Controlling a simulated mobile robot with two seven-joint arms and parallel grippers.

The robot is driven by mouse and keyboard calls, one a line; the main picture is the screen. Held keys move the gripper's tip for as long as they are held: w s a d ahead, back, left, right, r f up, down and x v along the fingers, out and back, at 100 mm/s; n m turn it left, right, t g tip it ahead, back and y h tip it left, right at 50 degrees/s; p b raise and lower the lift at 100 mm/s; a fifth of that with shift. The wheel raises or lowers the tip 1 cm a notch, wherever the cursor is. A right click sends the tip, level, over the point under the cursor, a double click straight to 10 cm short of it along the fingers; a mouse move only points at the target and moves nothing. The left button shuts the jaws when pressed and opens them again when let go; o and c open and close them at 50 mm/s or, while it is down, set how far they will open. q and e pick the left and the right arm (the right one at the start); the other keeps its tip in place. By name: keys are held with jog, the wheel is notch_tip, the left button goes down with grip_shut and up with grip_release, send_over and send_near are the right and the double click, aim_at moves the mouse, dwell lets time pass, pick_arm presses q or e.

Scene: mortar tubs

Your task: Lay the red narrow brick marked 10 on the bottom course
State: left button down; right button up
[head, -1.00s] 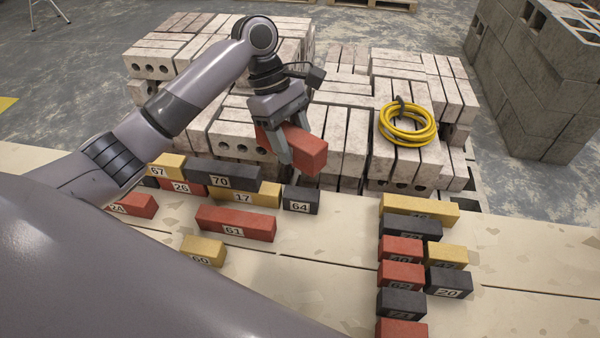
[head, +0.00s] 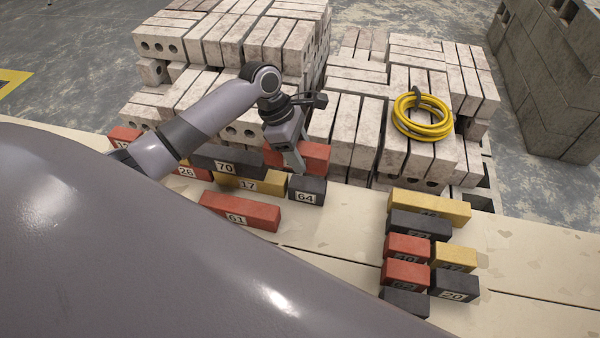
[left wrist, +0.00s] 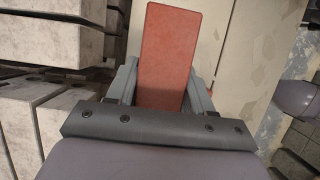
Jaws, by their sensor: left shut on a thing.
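My left gripper (head: 294,160) is shut on a red brick (head: 314,157), low beside the black brick 70 and just behind the black brick 64 (head: 307,190). The left wrist view shows the same red brick (left wrist: 168,50) lengthwise between the fingers. No number shows on it, and I cannot tell whether it touches anything below. The bottom course shows red 26 (head: 190,170), yellow 17 (head: 262,186) and black 64 in a row, with black 70 (head: 228,160) lying on top. My right gripper is not in view.
Red brick 61 (head: 240,211) lies in front of the row. Several loose bricks, among them black 20 (head: 455,286), stand in columns at the right. Pale block stacks with a yellow hose coil (head: 422,115) stand behind. The board between is clear.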

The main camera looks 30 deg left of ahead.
pick_arm(q)
notch_tip(320, 180, down, 7)
jog(key=shift+w+r+b, duration=0.1)
jog(key=shift+b, duration=0.45)
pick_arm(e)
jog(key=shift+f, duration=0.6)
pick_arm(q)
jog(key=shift+c, duration=2.2)
grip_release()
jog(key=p+v, duration=0.2)
jog(key=v, duration=1)
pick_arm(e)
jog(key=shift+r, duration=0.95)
